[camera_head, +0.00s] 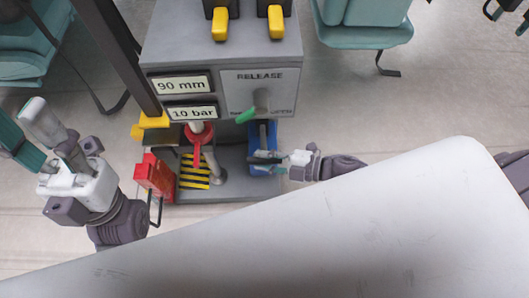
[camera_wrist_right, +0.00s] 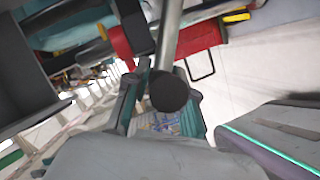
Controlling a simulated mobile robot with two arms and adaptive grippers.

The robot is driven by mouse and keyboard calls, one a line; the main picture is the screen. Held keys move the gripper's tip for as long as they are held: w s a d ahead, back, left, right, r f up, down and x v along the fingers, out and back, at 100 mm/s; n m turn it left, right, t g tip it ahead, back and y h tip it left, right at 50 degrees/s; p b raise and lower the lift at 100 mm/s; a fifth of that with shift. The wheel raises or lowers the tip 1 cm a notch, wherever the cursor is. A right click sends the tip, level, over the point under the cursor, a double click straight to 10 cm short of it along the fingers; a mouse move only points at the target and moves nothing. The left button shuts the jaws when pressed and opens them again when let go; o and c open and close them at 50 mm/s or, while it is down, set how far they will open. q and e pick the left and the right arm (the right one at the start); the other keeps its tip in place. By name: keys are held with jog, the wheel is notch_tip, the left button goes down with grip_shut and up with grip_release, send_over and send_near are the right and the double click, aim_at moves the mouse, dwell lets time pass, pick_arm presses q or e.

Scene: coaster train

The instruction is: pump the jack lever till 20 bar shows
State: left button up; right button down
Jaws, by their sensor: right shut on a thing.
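The jack unit (camera_head: 222,55) is a grey cabinet with one display reading 90 mm and another, the pressure display (camera_head: 192,113), reading 10 bar. My right gripper (camera_head: 266,159) is at the blue pump (camera_head: 262,138) low on the cabinet's right side. In the right wrist view the jack lever (camera_wrist_right: 168,60), a grey metal rod with a black end, runs between the teal fingers of my right gripper (camera_wrist_right: 162,112), which is shut on it. My left gripper (camera_head: 35,135) is at the left, apart from the cabinet; its finger gap is unclear.
A red box (camera_head: 158,177) with a wire handle stands left of a red-collared post (camera_head: 200,140) and a yellow-black striped plate (camera_head: 194,172). Teal seats (camera_head: 362,30) stand behind. Open floor lies to the right.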

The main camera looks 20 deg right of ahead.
jog(key=c, duration=1)
grip_release()
jog(key=shift+f, duration=0.1)
jog(key=shift+o, duration=0.2)
jog(key=shift+d, duration=0.1)
jog(key=v, duration=1.2)
